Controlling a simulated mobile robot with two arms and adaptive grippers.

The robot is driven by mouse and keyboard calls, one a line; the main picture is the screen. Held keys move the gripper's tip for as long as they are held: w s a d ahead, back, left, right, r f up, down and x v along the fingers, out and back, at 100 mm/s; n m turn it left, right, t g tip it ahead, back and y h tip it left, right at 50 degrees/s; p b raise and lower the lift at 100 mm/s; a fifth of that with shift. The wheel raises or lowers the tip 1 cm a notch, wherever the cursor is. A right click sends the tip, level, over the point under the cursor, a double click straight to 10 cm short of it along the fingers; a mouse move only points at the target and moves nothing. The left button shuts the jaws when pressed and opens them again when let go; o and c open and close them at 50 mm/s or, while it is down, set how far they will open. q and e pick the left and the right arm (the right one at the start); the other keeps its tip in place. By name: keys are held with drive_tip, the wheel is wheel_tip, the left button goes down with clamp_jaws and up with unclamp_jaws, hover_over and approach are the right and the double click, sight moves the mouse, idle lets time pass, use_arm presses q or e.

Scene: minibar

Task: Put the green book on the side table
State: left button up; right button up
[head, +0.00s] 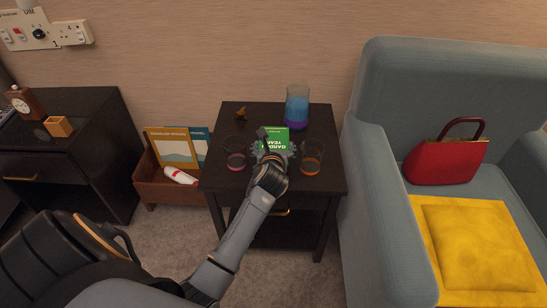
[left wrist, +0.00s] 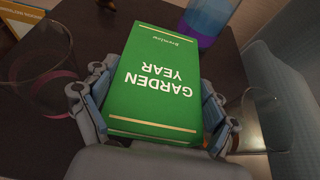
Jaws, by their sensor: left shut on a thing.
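The green book (head: 275,140), titled "Garden Year", is over the middle of the dark side table (head: 222,182). In the left wrist view the green book (left wrist: 157,85) lies cover up between the two fingers of my left gripper (left wrist: 152,118). My left gripper (head: 271,152) is shut on the book from its near end. I cannot tell whether the book touches the tabletop. My right gripper is not in view.
Glasses with pink (head: 236,161) and orange (head: 311,158) contents flank the book closely. A blue-purple tumbler (head: 297,107) and a small brown figure (head: 241,114) stand behind. A blue armchair (head: 386,165) borders the table's right; a wooden bin (head: 160,192) is left.

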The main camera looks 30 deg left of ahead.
use_arm(q)
drive_tip(key=shift+w+a+f, duration=0.15)
drive_tip(key=shift+w+f, duration=0.1)
wheel_tip(320, 180, down, 3)
drive_tip(key=shift+w+a+f+b, duration=0.1)
drive_tip(key=shift+b, duration=1)
drive_tip(key=shift+f, duration=0.2)
drive_tip(key=shift+r, duration=0.1)
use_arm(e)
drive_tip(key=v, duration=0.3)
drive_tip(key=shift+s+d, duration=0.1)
use_arm(q)
drive_tip(key=shift+f, duration=0.2)
drive_tip(key=o, duration=1.1)
